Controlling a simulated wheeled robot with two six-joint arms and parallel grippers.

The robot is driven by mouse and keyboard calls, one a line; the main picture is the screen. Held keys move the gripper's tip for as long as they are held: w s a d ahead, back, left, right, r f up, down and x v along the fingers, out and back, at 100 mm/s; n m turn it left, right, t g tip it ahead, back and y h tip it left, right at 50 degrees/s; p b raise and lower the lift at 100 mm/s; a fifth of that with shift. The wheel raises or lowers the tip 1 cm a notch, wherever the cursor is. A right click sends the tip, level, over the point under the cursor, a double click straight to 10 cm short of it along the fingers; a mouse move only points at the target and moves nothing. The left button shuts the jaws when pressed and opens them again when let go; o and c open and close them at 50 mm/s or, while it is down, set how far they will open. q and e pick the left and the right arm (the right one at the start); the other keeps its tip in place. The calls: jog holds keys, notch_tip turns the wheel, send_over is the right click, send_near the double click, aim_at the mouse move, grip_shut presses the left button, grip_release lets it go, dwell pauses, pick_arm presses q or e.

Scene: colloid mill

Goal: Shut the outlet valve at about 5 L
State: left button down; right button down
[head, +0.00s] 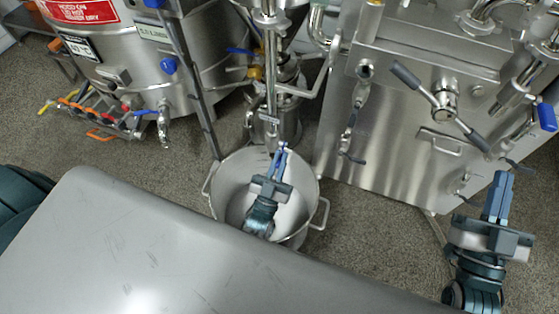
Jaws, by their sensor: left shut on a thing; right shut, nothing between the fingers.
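A steel pot with two side handles (222,183) stands on the floor below the mill's vertical outlet pipe (271,85). My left gripper (283,150) reaches over the pot from the near side. Its blue fingers are shut at the lower end of the pipe, where the outlet valve (270,120) is. The fingers largely hide the small part they hold, which appears to be the valve's handle. The handle's angle, any flow and the liquid level in the pot cannot be made out. My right gripper (502,178) is shut and empty, in front of the steel cabinet at right.
A large steel tank (200,65) with a red sign and a blue-handled valve stands at left. Several coloured-handled valves (95,115) sit on a rack beside it. A steel cabinet (390,130) with a lever (440,100) stands at right. Bare floor shows left of the pot.

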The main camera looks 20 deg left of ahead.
jog(key=shift+r, duration=0.1)
dwell(0.3)
pick_arm(q)
jog(key=c, duration=1.5)
grip_release()
